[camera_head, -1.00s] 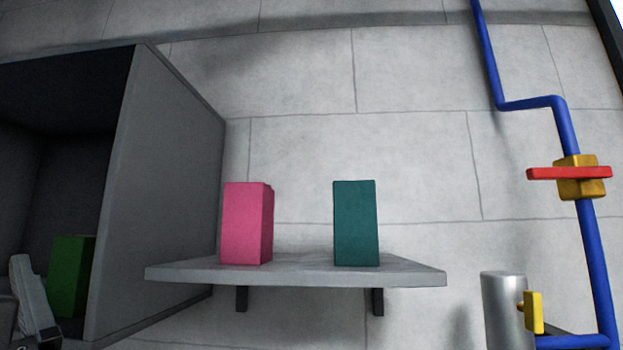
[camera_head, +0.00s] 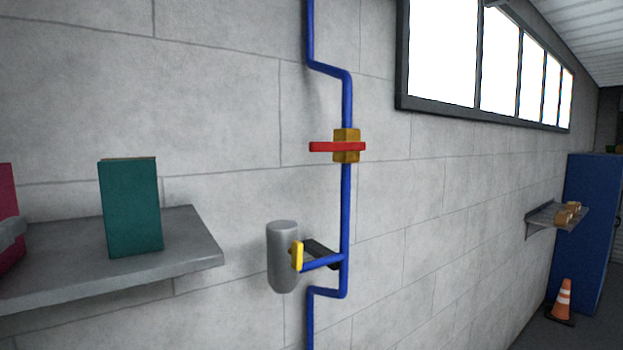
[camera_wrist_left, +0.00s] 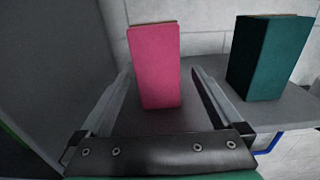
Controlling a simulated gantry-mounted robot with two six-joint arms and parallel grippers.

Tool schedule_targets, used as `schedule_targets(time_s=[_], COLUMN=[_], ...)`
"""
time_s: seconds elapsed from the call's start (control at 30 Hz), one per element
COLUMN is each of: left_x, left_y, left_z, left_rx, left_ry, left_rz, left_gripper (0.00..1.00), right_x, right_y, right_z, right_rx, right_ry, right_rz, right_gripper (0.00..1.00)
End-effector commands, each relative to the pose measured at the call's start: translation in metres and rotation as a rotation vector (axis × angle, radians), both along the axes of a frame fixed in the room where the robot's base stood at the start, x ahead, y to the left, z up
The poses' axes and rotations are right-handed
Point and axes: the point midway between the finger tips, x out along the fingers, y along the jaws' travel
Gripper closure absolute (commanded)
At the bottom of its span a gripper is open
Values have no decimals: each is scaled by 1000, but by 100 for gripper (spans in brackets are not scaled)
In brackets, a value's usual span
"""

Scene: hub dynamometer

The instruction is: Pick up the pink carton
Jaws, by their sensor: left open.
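The pink carton (camera_wrist_left: 155,65) stands upright on the grey shelf (camera_head: 190,243). In the head view only a strip of the pink carton (camera_head: 6,192) shows at the left edge. My left gripper (camera_wrist_left: 163,72) is open, with one finger to each side of the carton in the left wrist view. No contact with either finger is visible. A grey tip of it crosses in front of the carton at the left edge of the head view. My right gripper is in neither view.
A teal carton (camera_head: 131,207) stands on the shelf to the right, and also in the left wrist view (camera_wrist_left: 268,58). A grey wall panel (camera_wrist_left: 50,60) is close on the left. Blue pipes (camera_head: 346,210) and a grey cylinder (camera_head: 282,258) are right of the shelf.

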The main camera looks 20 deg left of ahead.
Motion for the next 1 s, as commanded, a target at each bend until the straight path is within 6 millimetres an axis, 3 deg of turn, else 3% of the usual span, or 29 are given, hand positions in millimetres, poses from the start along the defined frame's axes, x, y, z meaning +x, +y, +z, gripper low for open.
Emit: schedule_targets(time_s=[0.17, 0.37, 0.5, 0.73, 1.0], left_x=[3, 18, 31, 32, 32], left_y=[4, 31, 44, 45, 45], left_z=[0, 8, 4, 3, 3], left_rx=[-1, 0, 0, 0, 0], left_ry=[-1, 4, 3, -2, -2], left_rz=[0, 7, 3, 0, 0], left_gripper=[0, 0, 0, 0, 47], right_x=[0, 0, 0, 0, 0], right_y=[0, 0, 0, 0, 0], right_z=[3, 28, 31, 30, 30], right_rx=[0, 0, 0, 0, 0], right_ry=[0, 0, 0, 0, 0], right_rz=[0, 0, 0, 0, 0], right_gripper=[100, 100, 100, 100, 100])
